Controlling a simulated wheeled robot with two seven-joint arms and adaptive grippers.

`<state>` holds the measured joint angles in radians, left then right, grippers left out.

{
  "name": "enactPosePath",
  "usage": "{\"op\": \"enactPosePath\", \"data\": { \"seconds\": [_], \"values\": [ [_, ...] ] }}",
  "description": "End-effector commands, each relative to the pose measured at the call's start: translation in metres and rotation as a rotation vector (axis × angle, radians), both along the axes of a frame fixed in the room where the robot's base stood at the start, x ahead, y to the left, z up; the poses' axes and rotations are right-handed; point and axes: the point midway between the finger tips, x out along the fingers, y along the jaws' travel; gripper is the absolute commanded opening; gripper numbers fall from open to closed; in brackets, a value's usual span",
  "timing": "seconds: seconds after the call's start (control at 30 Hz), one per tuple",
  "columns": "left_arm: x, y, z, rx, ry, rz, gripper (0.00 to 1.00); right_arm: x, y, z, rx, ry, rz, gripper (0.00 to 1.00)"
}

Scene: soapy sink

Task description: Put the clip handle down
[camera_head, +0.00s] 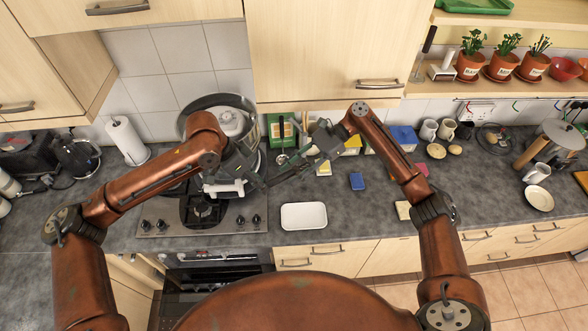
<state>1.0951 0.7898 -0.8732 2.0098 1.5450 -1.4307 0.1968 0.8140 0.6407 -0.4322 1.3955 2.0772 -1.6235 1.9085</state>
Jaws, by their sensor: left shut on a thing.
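My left gripper (262,183) is over the front right of the hob, shut on a dark, narrow thing that looks like the clip handle (284,175). The handle points right, towards my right gripper, and its outline is partly lost among the fingers. My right gripper (304,163) is just right of it, above the counter, with its fingers spread and seemingly empty. I cannot tell whether it touches the handle. A large round pan (190,103) stands at the back of the hob behind my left forearm, with a pale round thing inside.
A white tray (304,216) lies near the counter's front edge. A blue sponge (357,181) is right of it. A green box (281,130) stands by the wall. Mugs (428,130), a steel pot (556,141) and a plate (539,198) are at the right. The counter between sponge and plate has free room.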

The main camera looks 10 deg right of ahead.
Motion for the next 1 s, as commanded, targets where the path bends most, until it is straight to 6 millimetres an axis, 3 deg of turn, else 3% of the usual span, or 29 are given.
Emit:
{"op": "enactPosePath", "data": {
  "seconds": [0.57, 0.7, 0.73, 1.0],
  "values": [
    [0.0001, -0.0001, 0.0003, 0.000, 0.000, 0.000, 0.00, 0.0002, -0.0004, 0.0004, 0.000, 0.000, 0.000, 0.01],
    [0.0000, 0.0000, 0.0002, 0.000, 0.000, 0.000, 0.00, 0.0002, -0.0004, 0.0004, 0.000, 0.000, 0.000, 0.00],
    [0.0001, 0.0000, 0.0002, 0.000, 0.000, 0.000, 0.19, 0.0001, -0.0003, 0.0006, 0.000, 0.000, 0.000, 0.00],
    [0.0000, 0.0000, 0.0001, 0.000, 0.000, 0.000, 0.38, 0.0002, -0.0004, 0.0006, 0.000, 0.000, 0.000, 0.00]
  ]
}}
